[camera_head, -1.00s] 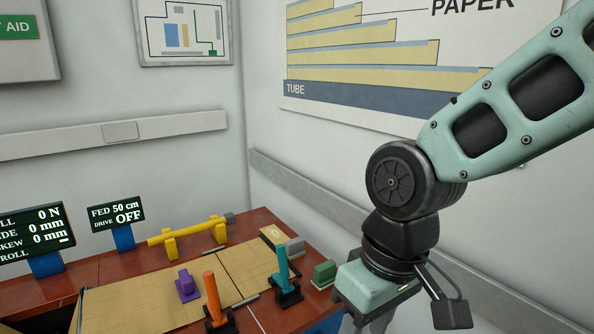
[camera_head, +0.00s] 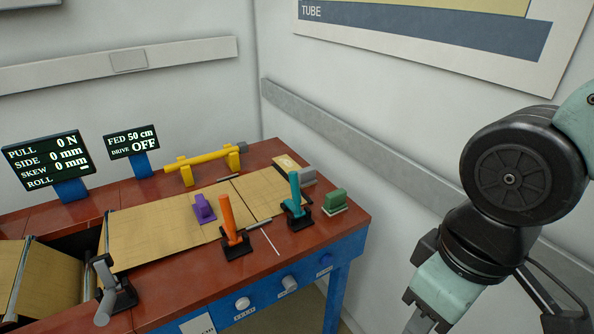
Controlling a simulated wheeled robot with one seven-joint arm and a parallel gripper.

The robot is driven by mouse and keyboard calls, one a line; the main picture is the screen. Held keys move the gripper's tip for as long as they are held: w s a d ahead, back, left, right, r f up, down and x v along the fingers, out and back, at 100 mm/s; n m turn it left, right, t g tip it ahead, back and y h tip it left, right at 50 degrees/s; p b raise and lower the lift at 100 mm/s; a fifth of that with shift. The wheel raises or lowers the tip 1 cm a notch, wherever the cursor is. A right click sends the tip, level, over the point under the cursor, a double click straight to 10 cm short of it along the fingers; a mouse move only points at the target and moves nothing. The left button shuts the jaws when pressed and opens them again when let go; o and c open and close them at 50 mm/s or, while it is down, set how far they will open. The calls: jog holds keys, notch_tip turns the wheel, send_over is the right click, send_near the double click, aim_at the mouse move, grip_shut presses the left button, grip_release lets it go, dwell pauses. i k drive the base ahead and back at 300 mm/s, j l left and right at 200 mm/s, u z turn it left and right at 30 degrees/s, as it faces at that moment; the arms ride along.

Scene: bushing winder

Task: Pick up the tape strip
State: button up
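A thin pale strip (camera_head: 270,242) lies on the red-brown table top between the orange-handled tool (camera_head: 234,224) and the teal-handled tool (camera_head: 296,200). It looks like the tape strip, but it is too small to be sure. My gripper (camera_head: 430,318) is at the bottom right, beyond the table's right edge and well apart from the strip. Its fingertips are cut off by the frame's lower edge, so I cannot tell whether it is open or shut.
Tan paper (camera_head: 160,227) covers the middle of the table. A purple block (camera_head: 204,208), a green block (camera_head: 334,201), a grey block (camera_head: 307,175) and a yellow tube (camera_head: 196,160) on stands are there. Display screens (camera_head: 48,159) stand at the left. A wall is close behind.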

aim_at(307, 176)
jog(key=u, duration=0.6)
jog(key=i+u, duration=0.25)
jog(key=u, duration=0.15)
jog(key=i+l+u, duration=0.2)
jog(key=u, duration=0.15)
jog(key=i+l+u, duration=0.2)
jog(key=u, duration=0.2)
jog(key=i+l, duration=0.5)
